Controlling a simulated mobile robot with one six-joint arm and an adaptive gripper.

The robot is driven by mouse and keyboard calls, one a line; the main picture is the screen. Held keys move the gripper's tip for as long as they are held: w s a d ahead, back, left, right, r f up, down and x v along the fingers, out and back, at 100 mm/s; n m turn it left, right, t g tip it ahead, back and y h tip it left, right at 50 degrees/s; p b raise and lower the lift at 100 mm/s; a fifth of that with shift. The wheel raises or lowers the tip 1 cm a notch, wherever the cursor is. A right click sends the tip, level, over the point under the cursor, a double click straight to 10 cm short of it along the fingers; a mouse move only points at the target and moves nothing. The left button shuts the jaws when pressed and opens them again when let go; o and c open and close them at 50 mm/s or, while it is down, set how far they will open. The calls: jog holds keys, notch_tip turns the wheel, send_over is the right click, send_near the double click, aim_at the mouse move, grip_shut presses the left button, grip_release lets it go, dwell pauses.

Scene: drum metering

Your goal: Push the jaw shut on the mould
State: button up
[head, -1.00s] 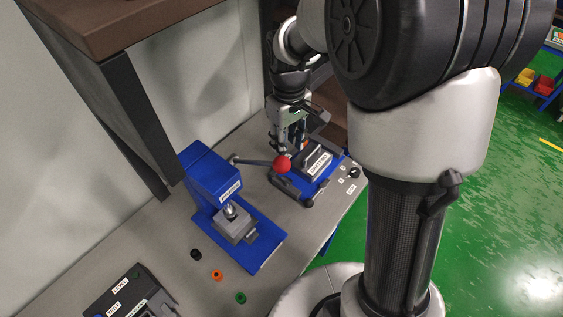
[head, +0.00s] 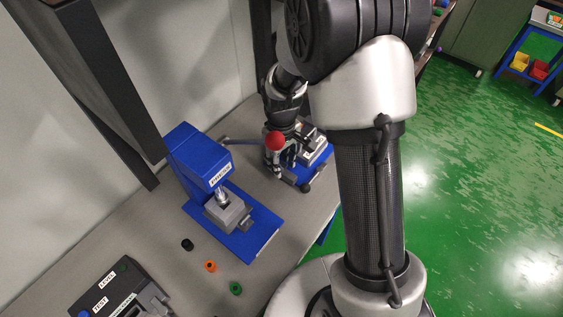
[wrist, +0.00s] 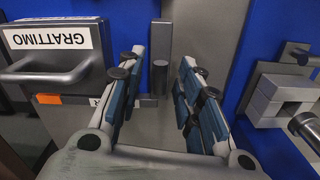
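My gripper (head: 280,168) is low over the rear blue-based fixture, just behind the red lever ball in the head view. In the wrist view its two fingers (wrist: 163,57) are apart, with an upright grey post (wrist: 160,72) in line with the gap; I cannot tell whether they touch it. Left of the fingers is a grey block with a handle, labelled GRATTIMO (wrist: 50,55). At the right, stepped grey blocks (wrist: 275,98) and a metal cylinder (wrist: 306,127) stand by a blue plate. I cannot tell which part is the jaw or the mould.
A blue press (head: 203,162) with a grey block (head: 228,212) under its ram stands nearer. Its lever ends in a red ball (head: 275,140) close to my gripper. Black, orange (head: 210,266) and green (head: 235,288) rings and a dark control box (head: 112,290) lie on the bench.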

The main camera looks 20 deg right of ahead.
jog(key=shift+c, duration=0.4)
grip_shut()
dwell(0.4)
